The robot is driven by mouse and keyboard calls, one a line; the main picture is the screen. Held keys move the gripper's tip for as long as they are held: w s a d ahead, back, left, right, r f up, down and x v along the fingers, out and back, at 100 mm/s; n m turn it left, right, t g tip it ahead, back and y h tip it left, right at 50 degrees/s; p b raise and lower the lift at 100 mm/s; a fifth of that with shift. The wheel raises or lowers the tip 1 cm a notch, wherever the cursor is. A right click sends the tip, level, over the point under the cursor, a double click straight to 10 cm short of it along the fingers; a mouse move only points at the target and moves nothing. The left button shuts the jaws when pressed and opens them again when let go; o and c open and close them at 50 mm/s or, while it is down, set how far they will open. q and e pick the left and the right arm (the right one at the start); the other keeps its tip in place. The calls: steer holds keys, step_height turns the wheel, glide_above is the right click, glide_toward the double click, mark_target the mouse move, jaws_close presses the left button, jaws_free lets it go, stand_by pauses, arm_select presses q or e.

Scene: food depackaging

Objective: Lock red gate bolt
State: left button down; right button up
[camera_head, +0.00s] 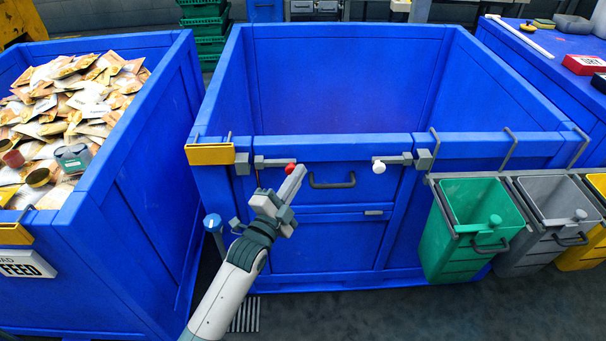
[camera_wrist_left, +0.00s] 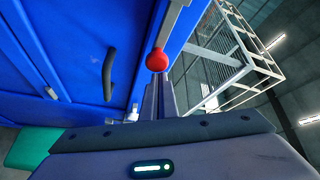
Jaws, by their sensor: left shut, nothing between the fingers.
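The red bolt knob (camera_head: 290,168) sits on a grey bolt bar at the upper left of the blue crate's front gate (camera_head: 330,235). My left gripper (camera_head: 297,178) is shut and empty, its fingertips right at the red knob. In the left wrist view the red knob (camera_wrist_left: 157,60) stands just beyond the closed fingers (camera_wrist_left: 158,98); whether they touch cannot be told. The grey bolt bar (camera_head: 270,162) reaches left toward a grey bracket (camera_head: 242,163). A white bolt knob (camera_head: 379,167) sits on the gate's right side. My right gripper is not in view.
A dark gate handle (camera_head: 332,181) lies between the two bolts. Green (camera_head: 455,235) and grey (camera_head: 520,240) bins hang at the right. A blue crate full of packets (camera_head: 135,190) stands at the left. The large blue crate (camera_head: 340,85) looks empty.

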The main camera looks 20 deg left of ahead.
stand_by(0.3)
arm_select(q)
steer(key=a, duration=0.2)
steer(key=s+a, duration=0.1)
steer(key=a, duration=0.1)
steer(key=shift+s+a+p, duration=0.2)
steer(key=shift+a+p, duration=0.05)
steer(key=shift+p, duration=0.15)
